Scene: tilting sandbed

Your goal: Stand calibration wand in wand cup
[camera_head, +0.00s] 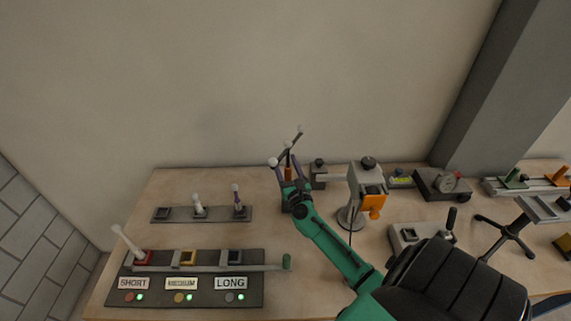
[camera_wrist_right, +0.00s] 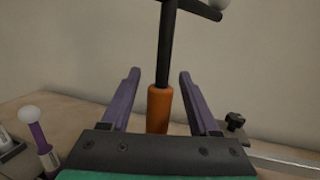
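The calibration wand has an orange grip, a dark rod and a crossbar with white balls; its crossbar (camera_head: 292,143) shows in the head view. In the right wrist view the orange grip (camera_wrist_right: 158,108) stands roughly upright between the purple fingers of my right gripper (camera_wrist_right: 158,95). The fingers are apart, with a gap on each side of the grip. My right gripper (camera_head: 289,173) also shows in the head view at the wand. The grip's lower end is hidden. A dark block (camera_head: 286,208) shows partly behind my gripper; I cannot tell whether it is the wand cup. My left gripper is out of view.
A panel (camera_head: 190,300) with SHORT, MEDIUM and LONG labels lies front left. Behind it is a rail (camera_head: 168,214) with white-topped pegs. A grey stand with an orange part (camera_head: 374,205) is close right of my gripper. A dark box (camera_head: 440,184) stands farther right.

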